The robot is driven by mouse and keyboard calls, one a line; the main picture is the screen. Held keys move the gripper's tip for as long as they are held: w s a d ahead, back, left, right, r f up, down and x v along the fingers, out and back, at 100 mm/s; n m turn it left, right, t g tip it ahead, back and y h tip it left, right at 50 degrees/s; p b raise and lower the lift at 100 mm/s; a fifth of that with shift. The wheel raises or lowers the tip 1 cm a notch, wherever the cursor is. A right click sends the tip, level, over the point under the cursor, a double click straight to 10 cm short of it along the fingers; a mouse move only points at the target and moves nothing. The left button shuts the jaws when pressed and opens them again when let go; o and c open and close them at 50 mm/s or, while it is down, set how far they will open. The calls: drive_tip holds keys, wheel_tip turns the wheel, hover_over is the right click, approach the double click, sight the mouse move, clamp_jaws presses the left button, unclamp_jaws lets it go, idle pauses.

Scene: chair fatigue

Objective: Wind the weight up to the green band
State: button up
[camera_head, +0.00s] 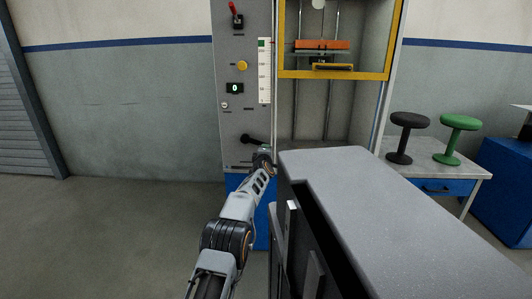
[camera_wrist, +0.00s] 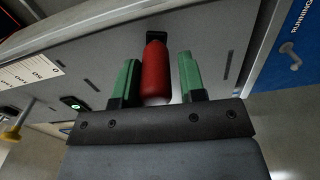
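The grey test machine panel (camera_head: 233,115) carries a black crank (camera_head: 252,139) low down. In the wrist view the crank's red handle (camera_wrist: 155,72) lies between the two green fingers of my gripper (camera_wrist: 158,82). A gap shows beside the right finger, so the gripper is open around the handle. In the head view my gripper (camera_head: 265,155) is at the crank's right end and hides the handle. An orange block (camera_head: 322,45), seemingly the weight, hangs on rods behind the yellow frame. The white scale (camera_head: 264,75) has a green band (camera_head: 262,43) at its top.
Black (camera_head: 408,125) and green (camera_head: 458,125) stools stand on a table at right. Floor at left is clear.

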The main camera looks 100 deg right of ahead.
drive_tip(key=o, duration=0.3)
drive_tip(key=shift+o, duration=0.2)
drive_tip(key=shift+r, duration=0.1)
drive_tip(key=shift+w+a+b, duration=0.1)
drive_tip(key=shift+a+b, duration=0.3)
drive_tip(key=shift+b, duration=0.35)
drive_tip(key=b+v, duration=0.2)
drive_tip(key=v, duration=1.1)
drive_tip(key=shift+d, duration=0.1)
